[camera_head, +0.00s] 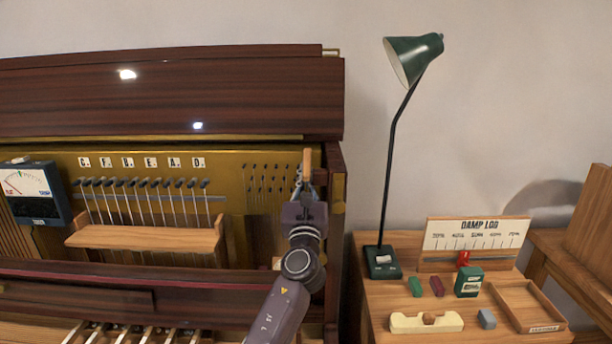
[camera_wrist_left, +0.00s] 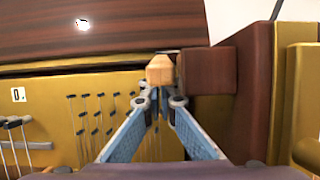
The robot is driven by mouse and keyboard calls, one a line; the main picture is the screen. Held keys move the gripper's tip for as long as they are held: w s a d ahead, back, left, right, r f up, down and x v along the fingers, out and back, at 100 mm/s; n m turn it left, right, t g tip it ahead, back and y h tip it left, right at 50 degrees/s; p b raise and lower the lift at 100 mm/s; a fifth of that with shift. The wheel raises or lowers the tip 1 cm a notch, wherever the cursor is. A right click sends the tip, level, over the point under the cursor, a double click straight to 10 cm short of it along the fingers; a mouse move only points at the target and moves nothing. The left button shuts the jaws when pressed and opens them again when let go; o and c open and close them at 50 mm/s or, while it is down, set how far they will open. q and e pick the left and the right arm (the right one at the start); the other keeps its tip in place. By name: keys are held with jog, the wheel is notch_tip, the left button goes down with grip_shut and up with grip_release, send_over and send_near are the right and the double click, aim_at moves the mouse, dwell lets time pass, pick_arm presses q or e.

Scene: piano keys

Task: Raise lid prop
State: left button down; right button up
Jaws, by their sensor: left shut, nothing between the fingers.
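The lid prop, a pale wooden peg (camera_head: 307,158), stands upright at the right end of the open piano case, just under the dark lid (camera_head: 240,95). In the left wrist view its blunt, faceted top (camera_wrist_left: 160,69) shows beyond my fingertips. My left gripper (camera_head: 306,184) is directly in front of and below that top, pointing at it. Its blue fingers (camera_wrist_left: 160,100) meet at the tips and hold nothing. I cannot tell whether they touch the prop, and its lower part is hidden behind them. My right gripper is not in view.
A brown wooden block (camera_wrist_left: 207,70) and the piano's side post (camera_head: 336,230) are close on the right. Tuning pins (camera_head: 265,180) and a hammer rail (camera_head: 140,238) are on the left. A lamp (camera_head: 382,262) and a damp log board (camera_head: 475,234) stand on the side table.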

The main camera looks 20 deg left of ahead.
pick_arm(q)
jog(key=v, duration=1.2)
